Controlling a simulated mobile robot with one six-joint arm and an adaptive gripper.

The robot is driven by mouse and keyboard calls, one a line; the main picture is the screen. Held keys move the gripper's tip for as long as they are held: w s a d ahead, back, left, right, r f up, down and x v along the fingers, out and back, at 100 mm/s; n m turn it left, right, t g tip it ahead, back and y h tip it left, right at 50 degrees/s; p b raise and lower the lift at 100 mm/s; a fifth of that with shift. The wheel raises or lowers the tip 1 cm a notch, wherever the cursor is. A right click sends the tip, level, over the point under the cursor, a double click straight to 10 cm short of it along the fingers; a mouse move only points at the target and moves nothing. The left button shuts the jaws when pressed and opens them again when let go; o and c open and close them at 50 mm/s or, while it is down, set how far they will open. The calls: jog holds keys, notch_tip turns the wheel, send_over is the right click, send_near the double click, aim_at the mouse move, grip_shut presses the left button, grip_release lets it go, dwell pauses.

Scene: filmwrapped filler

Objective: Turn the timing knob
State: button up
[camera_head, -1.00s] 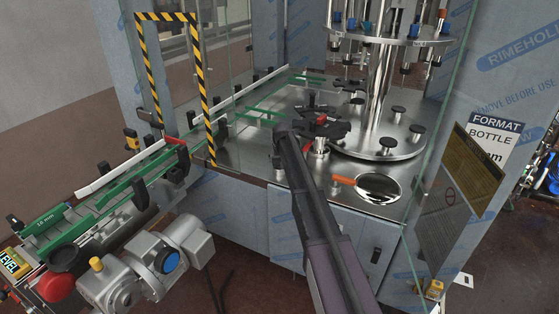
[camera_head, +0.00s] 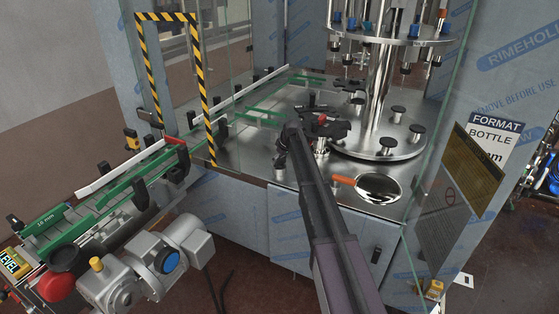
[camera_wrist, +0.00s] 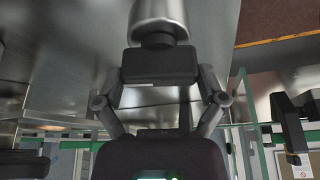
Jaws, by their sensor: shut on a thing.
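In the wrist view my gripper (camera_wrist: 160,84) has its two fingers on either side of a black block-shaped knob (camera_wrist: 158,62), shut on it. I take this block for the timing knob; a dark collar and a shiny metal cylinder (camera_wrist: 158,14) are beyond it. In the head view my gripper (camera_head: 298,137) is over the steel machine table, at the black star-shaped part with a red piece (camera_head: 322,118). My own arm and gripper hide the grip there, and I cannot read the knob's angle.
A green-railed conveyor (camera_head: 90,205) runs in from the left through a yellow-black striped frame (camera_head: 205,110). A round steel carousel (camera_head: 385,145) with black-capped posts stands right. An orange-handled object (camera_head: 342,180) lies by a round opening (camera_head: 378,187). A glass panel edge is at right.

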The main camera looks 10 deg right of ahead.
jog(key=n+g+y, duration=0.1)
jog(key=n, duration=0.2)
jog(key=shift+a+n, duration=0.1)
jog(key=shift+n, duration=0.2)
dwell(0.4)
jog(key=o, duration=0.8)
jog(key=shift+m, duration=0.4)
